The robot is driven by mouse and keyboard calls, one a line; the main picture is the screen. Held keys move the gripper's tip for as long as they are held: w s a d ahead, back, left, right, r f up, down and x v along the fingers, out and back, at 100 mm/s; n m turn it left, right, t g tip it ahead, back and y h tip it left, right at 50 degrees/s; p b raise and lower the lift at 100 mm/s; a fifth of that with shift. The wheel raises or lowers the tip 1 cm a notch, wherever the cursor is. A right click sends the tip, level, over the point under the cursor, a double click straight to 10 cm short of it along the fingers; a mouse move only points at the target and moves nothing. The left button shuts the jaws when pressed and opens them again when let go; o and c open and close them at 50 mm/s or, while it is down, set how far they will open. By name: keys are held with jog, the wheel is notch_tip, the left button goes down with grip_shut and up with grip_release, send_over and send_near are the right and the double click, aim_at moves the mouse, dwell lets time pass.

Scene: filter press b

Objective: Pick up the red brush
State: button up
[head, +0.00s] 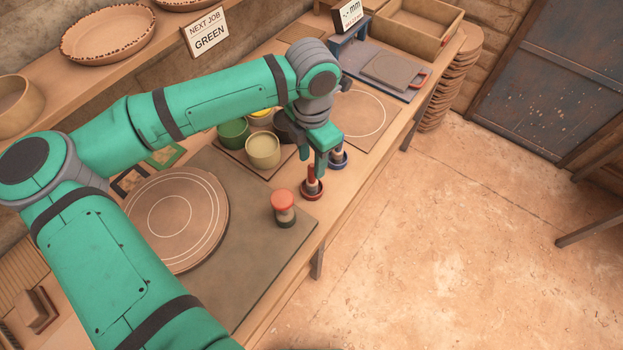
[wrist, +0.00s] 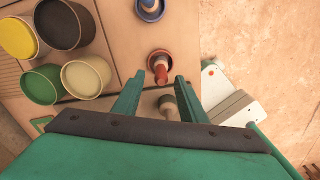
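The red brush (head: 312,184) stands in a small dark red dish (head: 312,195) near the bench's front edge. In the wrist view the red brush (wrist: 160,72) and its dish (wrist: 160,58) lie just beyond the fingertips, in line with the gap between them. My gripper (head: 324,160) is above and close to the brush, pointing down. In the wrist view my gripper (wrist: 158,82) is open, with its fingers apart and nothing held. I cannot tell the exact height left between the fingertips and the brush.
A blue brush (wrist: 151,5) in a blue dish (head: 340,160) stands close by. A red-topped tool (head: 283,206) stands on the grey mat (head: 262,258). Several glaze pots, including a cream one (head: 263,150), crowd the other side. Open floor lies to the right.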

aim_at(312, 175)
jog(key=shift+s+f, duration=0.15)
jog(key=shift+f, duration=2.9)
grip_shut()
